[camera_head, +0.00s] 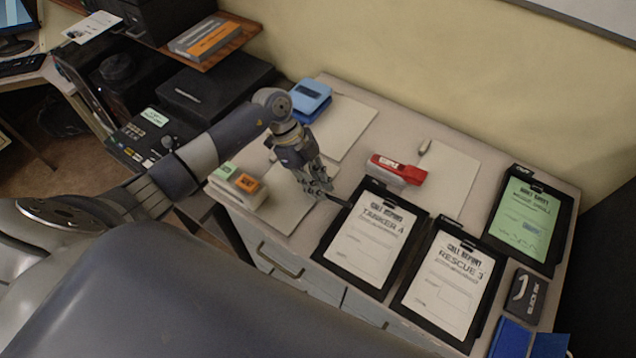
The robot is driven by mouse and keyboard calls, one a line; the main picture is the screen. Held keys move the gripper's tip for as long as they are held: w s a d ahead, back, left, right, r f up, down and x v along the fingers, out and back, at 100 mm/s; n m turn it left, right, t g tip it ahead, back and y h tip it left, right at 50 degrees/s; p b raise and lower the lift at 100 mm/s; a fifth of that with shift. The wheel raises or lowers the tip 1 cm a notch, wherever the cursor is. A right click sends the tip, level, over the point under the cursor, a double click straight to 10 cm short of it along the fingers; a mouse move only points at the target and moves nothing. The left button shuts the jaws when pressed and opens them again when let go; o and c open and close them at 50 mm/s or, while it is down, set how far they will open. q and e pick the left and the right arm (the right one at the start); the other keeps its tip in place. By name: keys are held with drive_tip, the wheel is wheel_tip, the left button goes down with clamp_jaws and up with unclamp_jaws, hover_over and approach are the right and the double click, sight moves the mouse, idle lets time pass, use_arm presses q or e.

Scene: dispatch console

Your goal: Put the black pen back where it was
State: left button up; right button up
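The black pen (341,202) is a thin dark stick at the left edge of the Tanker 4 clipboard (326,249). My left gripper (322,189) is low over the desk, left of this clipboard. It looks shut on the pen, which sticks out from its fingertips toward the lower right. The fingers hide the pen's other end. I cannot tell whether the pen touches the desk or clipboard. My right gripper is out of view.
The Rescue 3 clipboard (451,284) and a clipboard with a green sheet (525,218) lie to the right. A red stapler (397,168), a blue hole punch (310,97) and note blocks (238,184) stand around. Bare pale sheets (452,172) lie behind.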

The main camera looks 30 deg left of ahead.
use_arm(q)
drive_tip(key=shift+o, duration=0.2)
drive_tip(key=shift+r, duration=0.2)
drive_tip(key=b+v, duration=0.4)
drive_tip(key=v, duration=0.7)
drive_tip(key=shift+r, duration=0.4)
drive_tip(key=shift+a+f, duration=0.1)
drive_tip(key=shift+a, duration=0.05)
